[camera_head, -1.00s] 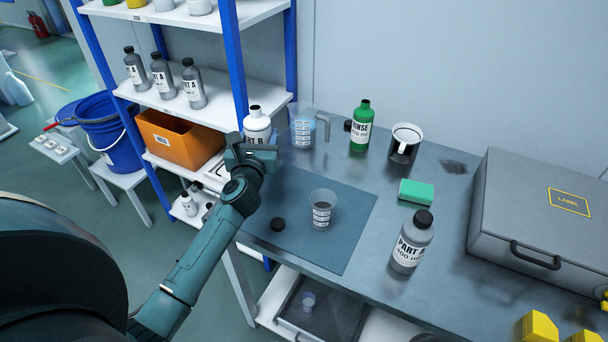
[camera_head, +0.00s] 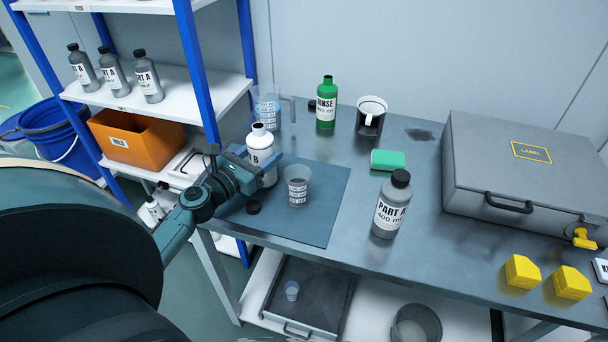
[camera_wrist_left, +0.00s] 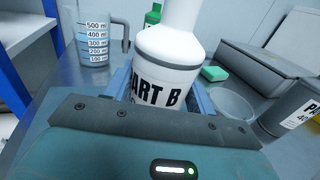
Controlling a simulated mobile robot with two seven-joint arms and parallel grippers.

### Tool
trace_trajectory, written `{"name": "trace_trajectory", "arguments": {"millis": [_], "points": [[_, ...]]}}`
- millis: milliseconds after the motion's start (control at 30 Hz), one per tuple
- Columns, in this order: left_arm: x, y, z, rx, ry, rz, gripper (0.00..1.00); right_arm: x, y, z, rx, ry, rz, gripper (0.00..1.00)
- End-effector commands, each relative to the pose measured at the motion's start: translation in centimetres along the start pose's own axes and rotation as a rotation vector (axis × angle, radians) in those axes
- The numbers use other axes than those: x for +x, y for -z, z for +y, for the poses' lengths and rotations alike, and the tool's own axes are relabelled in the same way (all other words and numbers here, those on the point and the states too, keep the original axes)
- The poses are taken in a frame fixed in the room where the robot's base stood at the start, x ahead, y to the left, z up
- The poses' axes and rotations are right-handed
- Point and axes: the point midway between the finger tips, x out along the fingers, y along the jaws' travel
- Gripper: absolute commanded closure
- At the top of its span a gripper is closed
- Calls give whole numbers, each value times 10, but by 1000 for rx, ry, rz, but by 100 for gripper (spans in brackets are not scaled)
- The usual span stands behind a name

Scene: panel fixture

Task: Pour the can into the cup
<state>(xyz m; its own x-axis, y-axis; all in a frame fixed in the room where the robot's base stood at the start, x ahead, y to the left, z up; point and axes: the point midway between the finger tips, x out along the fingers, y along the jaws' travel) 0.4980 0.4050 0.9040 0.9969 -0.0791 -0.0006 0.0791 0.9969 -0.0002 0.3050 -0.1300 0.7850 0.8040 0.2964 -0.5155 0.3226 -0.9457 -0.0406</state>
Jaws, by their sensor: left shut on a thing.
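My left gripper (camera_head: 258,168) is shut on a white bottle (camera_head: 261,143) labelled Part B. The bottle is upright, with its cap off, beside a clear measuring cup (camera_head: 297,188) on the dark mat. In the left wrist view the bottle (camera_wrist_left: 168,60) stands between the fingers, and the cup (camera_wrist_left: 232,106) shows partly behind it at the right. I cannot tell whether the bottle touches the mat. A dark cap (camera_head: 253,207) lies on the mat in front of the bottle. No can by that name shows; the bottle is the held container. My right gripper is not in view.
A grey Part A bottle (camera_head: 391,207) stands right of the mat (camera_head: 325,205). A grey case (camera_head: 520,175) fills the right side. Shelves (camera_head: 165,95) stand at left.

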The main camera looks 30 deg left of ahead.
Motion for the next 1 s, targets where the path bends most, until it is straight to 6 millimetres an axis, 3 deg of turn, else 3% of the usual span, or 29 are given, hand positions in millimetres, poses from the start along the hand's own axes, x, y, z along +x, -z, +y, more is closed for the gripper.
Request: {"name": "trace_trajectory", "arguments": {"millis": [467, 1000], "points": [[1, -3, -1, 65, 0, 1, 83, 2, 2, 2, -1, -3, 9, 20], [1, -6, -8, 331, -1, 16, 83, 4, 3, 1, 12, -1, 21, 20]]}}
